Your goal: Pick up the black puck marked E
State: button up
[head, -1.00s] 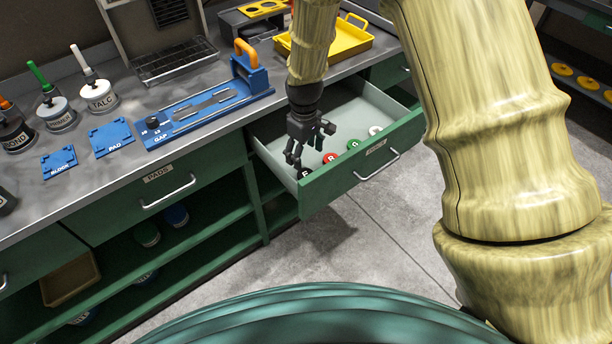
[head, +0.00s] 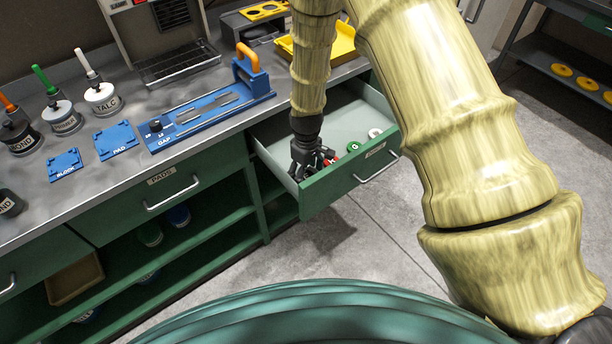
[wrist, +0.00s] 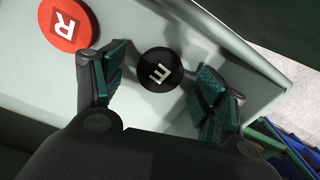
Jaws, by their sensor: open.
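The black puck marked E (wrist: 160,70) lies on the floor of the open drawer (head: 345,182), near its left front corner. In the wrist view it sits between the two fingers of my gripper (wrist: 160,88), a little beyond the fingertips' middle. The fingers stand apart, with a visible gap on each side of the puck. In the head view my gripper (head: 312,168) reaches down into the drawer and hides the black puck.
A red puck marked R (wrist: 68,25) lies close to the left finger. A green puck (head: 353,146) and a white puck (head: 375,133) lie farther right. The drawer's walls are near my gripper. A blue gap fixture (head: 205,118) stands on the counter.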

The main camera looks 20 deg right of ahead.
jog(key=shift+f, duration=0.45)
jog(key=c, duration=1.1)
